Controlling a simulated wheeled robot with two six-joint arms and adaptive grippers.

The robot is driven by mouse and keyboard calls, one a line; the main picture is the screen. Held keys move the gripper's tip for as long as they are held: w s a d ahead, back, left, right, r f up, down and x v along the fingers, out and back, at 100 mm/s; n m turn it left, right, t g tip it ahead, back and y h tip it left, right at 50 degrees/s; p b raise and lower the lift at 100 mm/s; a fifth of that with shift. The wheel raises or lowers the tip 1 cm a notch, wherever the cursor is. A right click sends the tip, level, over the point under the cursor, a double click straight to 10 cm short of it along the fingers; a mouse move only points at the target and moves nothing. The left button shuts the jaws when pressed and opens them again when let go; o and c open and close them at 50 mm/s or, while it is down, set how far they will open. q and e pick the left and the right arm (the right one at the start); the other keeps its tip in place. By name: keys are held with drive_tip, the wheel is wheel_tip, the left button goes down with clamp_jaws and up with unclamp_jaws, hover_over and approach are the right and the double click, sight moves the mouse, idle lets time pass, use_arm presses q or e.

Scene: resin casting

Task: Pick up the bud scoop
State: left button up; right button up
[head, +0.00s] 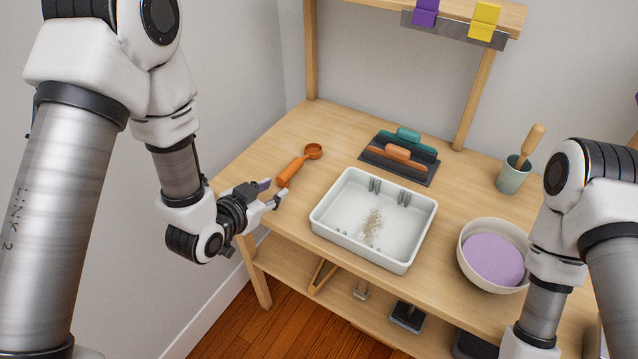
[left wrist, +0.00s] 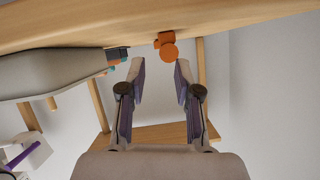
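The bud scoop (head: 290,172) is orange, with a thick handle and a round ring-like end. It lies on the left part of the wooden table, handle toward my left gripper. My left gripper (head: 272,192) is open and empty at the table's left front edge, just short of the handle's near end. In the left wrist view the scoop's handle (left wrist: 168,50) shows nearly end-on, beyond and between the open fingertips (left wrist: 160,66), apart from them. My right arm comes in at the right, but its gripper is out of view.
A white tray (head: 325,222) with pale bits stands right of the scoop. Behind it, orange and teal-handled tools lie on a dark mat (head: 425,178). A bowl of purple material (head: 467,270) and a cup (head: 512,178) stand at the right. Bare table surrounds the scoop.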

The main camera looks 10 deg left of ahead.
sight(279, 180)
use_arm(q)
drive_tip(key=shift+w+a+r+t+b, duration=0.25)
drive_tip(key=shift+w+a+t+b, duration=0.1)
drive_tip(key=shift+a+t, duration=0.05)
drive_tip(key=x, duration=0.7)
drive_tip(key=shift+w+d+f, duration=0.1)
drive_tip(key=shift+w+f, duration=0.05)
drive_tip(key=shift+w, duration=0.05)
clamp_jaws()
